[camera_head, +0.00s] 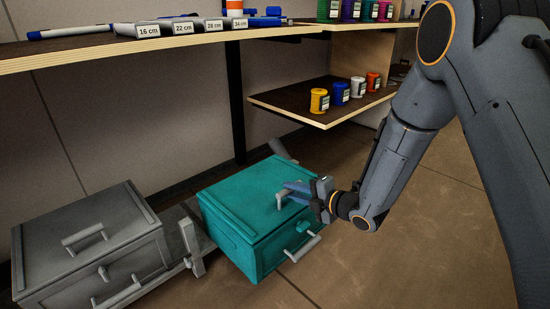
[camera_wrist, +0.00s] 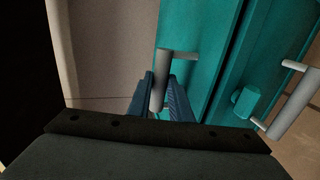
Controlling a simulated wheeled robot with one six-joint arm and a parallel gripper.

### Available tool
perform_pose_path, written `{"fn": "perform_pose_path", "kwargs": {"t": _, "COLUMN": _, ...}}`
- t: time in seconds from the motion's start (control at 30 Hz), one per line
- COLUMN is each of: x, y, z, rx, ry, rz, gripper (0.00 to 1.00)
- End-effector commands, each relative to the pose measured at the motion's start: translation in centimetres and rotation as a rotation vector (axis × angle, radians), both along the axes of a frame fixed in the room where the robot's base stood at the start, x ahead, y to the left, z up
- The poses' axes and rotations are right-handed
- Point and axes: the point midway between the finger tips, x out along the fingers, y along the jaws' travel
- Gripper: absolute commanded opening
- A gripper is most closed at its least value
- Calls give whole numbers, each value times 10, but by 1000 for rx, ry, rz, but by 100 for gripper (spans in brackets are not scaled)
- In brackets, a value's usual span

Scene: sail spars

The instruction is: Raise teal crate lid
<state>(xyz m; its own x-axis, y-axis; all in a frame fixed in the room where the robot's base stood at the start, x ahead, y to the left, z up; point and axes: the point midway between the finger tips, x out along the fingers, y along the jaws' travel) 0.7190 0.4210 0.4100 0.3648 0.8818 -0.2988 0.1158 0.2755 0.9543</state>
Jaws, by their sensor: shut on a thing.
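The teal crate (camera_head: 245,196) stands on the floor in the middle of the head view, with its lid (camera_head: 240,187) lying closed on top. A grey bar handle (camera_head: 281,202) is on the lid. My gripper (camera_head: 290,194) reaches in from the right and is shut on this handle. In the wrist view the lid handle (camera_wrist: 162,70) runs between the two blue fingers (camera_wrist: 161,95). The teal lid surface (camera_wrist: 208,62) shows beside it. A teal knob (camera_wrist: 243,101) and a grey front handle (camera_wrist: 293,108) are on the crate's front.
A grey crate (camera_head: 90,236) with its own lid handle stands to the left, and a grey bracket (camera_head: 192,243) sits between the crates. A shelf with labelled blocks (camera_head: 180,40) and a lower shelf with small jars (camera_head: 325,104) are above and behind. Floor at right is clear.

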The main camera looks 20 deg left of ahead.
Motion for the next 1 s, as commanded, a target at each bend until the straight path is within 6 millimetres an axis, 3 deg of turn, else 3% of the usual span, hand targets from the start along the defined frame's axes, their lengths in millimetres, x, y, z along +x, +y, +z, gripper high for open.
{"fn": "perform_pose_path", "kwargs": {"t": 0.5, "x": 7, "y": 18, "z": 53, "rx": 5, "ry": -5, "rz": 2, "gripper": 0}}
{"fn": "perform_pose_path", "kwargs": {"t": 1.0, "x": 9, "y": 21, "z": 59, "rx": 4, "ry": -5, "rz": 1, "gripper": 0}}
